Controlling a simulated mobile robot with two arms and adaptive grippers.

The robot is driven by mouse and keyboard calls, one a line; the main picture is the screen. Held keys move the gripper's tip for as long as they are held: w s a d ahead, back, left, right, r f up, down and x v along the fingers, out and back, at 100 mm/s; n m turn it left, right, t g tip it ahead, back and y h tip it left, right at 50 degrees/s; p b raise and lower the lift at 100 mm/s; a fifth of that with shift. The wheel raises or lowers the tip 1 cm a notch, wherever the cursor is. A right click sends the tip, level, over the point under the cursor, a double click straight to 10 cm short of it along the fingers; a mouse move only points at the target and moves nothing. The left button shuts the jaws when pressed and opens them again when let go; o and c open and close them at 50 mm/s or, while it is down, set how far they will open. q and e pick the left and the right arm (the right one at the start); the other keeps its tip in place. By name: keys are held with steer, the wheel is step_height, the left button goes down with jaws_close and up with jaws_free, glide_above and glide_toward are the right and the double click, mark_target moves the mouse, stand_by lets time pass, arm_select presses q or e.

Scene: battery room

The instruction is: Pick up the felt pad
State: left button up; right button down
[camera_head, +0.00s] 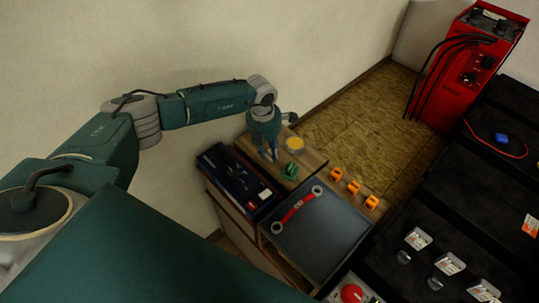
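I cannot tell for sure which thing is the felt pad. A small green block-like piece (290,171) lies on the wooden top of the bench (313,160). A round tin with a yellow top (295,145) stands just behind it. My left gripper (269,158) points down over the wooden top, left of the green piece and the tin. Its two fingers look apart, with nothing seen between them. Whether the fingertips touch the top is too small to tell. My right gripper is not in view.
A dark grey tray or mat (325,245) with a red wrench (298,208) lies in front. A dark blue box (235,180) is at the left. Several orange clips (353,187) line the right side. Black batteries (420,200) and a red charger (470,75) stand further right.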

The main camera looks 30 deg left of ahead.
mark_target(270, 151)
arm_select(q)
steer(key=shift+o, duration=0.2)
steer(key=shift+r, duration=0.1)
step_height(270, 151, up, 20)
steer(key=b, duration=0.2)
stand_by(0.3)
steer(key=shift+o, duration=0.2)
steer(key=shift+c, duration=0.6)
stand_by(0.8)
steer(key=shift+d, duration=0.1)
